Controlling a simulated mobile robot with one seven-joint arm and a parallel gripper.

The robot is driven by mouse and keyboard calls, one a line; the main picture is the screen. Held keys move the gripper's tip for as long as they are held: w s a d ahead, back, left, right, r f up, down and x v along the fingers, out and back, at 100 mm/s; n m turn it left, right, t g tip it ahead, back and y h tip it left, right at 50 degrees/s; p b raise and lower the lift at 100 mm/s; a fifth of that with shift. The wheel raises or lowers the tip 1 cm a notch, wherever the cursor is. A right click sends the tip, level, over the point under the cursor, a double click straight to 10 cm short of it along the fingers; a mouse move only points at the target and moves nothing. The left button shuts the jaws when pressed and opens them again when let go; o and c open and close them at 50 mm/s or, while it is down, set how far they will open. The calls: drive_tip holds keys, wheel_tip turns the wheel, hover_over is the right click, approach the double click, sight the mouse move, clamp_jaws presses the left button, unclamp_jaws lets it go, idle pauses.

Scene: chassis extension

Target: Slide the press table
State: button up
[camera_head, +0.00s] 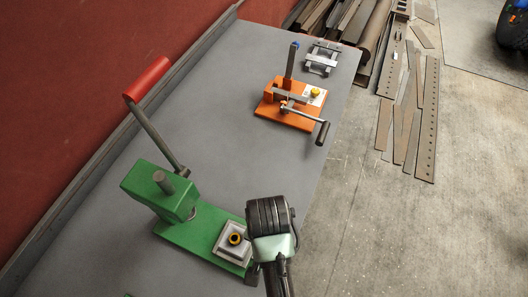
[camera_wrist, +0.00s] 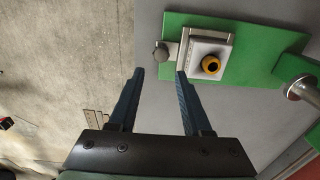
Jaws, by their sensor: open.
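The press table is a pale square plate (camera_wrist: 222,47) with a yellow-and-dark ring (camera_wrist: 211,65) on it, set on the green base of the press. It also shows in the head view as a grey-white plate (camera_head: 228,252). A grey knob (camera_wrist: 161,52) sticks out from its side in the wrist view. My gripper (camera_wrist: 160,73) is open and empty, and the knob appears just beyond the fingertips, between their lines. The right fingertip appears close to the plate's edge; contact cannot be told. In the head view my wrist hides the fingers.
The green press body (camera_head: 160,190) has a red-handled lever (camera_head: 147,80) rising at left. An orange device (camera_head: 292,105) with a crank and a small metal fixture (camera_head: 322,57) stand farther back on the grey table (camera_head: 215,95). Metal strips (camera_head: 410,110) lie on the floor at right.

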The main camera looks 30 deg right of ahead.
wheel_tip(320, 180, down, 10)
drive_tip(key=shift+w+r+p, duration=0.1)
drive_tip(key=shift+r+p, duration=0.1)
drive_tip(key=shift+p, duration=0.2)
drive_tip(key=shift+w+f, duration=0.15)
drive_tip(key=shift+f, duration=0.25)
clamp_jaws()
idle(1.0)
